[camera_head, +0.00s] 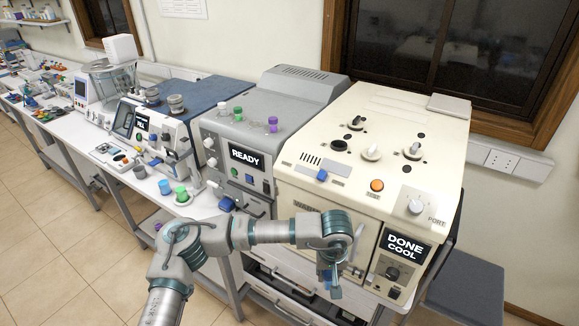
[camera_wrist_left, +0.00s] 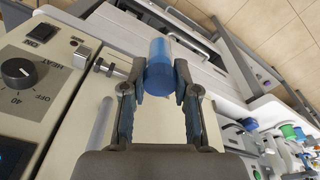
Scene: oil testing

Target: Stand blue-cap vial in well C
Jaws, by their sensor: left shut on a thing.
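My left gripper (camera_head: 331,278) is low in front of the cream machine (camera_head: 300,190), its arm reaching across from the left. In the left wrist view the gripper (camera_wrist_left: 161,88) is shut on a blue cylinder, the blue-cap vial (camera_wrist_left: 160,62); its cap end faces the camera between the fingers. The vial is hard to make out in the head view. Dark round openings, such as one opening (camera_head: 339,145), show on top of the cream machine. Their letters are too small to read, so I cannot tell which is well C. My right gripper is not in view.
The cream machine's display (camera_head: 402,246) reads DONE COOL. A grey machine (camera_head: 285,105) reading READY stands left of it, with white, green and purple capped vials on top. Blue and green capped items (camera_head: 181,194) stand on the white bench. A dark stool (camera_head: 465,290) is at right.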

